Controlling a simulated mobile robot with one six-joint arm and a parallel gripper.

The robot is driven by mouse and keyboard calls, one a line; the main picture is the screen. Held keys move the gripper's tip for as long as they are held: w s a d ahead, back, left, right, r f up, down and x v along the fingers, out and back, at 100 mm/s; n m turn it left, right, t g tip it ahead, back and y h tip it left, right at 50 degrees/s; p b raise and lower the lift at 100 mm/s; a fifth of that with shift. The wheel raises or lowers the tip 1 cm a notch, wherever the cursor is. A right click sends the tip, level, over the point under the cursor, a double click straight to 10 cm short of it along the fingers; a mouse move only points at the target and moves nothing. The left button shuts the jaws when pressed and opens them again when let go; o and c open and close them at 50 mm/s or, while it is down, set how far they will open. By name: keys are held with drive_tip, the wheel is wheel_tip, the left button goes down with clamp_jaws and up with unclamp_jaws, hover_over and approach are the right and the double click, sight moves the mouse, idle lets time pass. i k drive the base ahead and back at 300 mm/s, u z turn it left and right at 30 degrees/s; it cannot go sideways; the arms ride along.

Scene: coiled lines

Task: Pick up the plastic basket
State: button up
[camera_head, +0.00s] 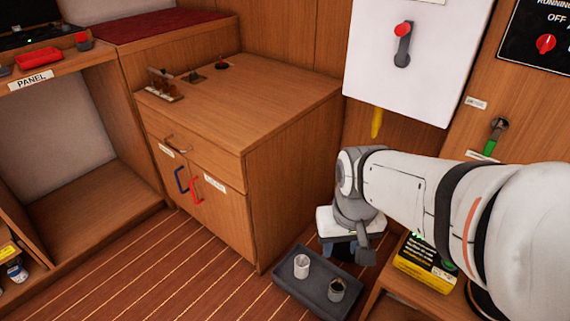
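I cannot tell for sure which thing is the plastic basket. A shallow red open container (39,59) sits on the ledge above the PANEL label at the upper left. A dark grey tray (318,296) with a low rim lies on the floor, holding a white cup (301,266) and a dark-filled cup (336,290). My gripper (345,252) hangs just behind the tray, pointing down. Its fingers are mostly hidden by my wrist, and a dark blue part shows below its white body. I cannot see whether it holds anything.
A wooden cabinet (254,105) with blue and red handles stands left of my arm. A white wall box (417,55) with a red-tipped lever is behind the arm. A yellow-and-black box (425,262) sits on a low shelf at right. The striped floor is clear at lower left.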

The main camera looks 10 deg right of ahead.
sight(302, 262)
drive_tip(key=z, duration=0.05)
drive_tip(key=k, duration=1.3)
drive_tip(key=u, duration=0.45)
drive_tip(key=i, duration=1.8)
drive_tip(key=z, duration=0.8)
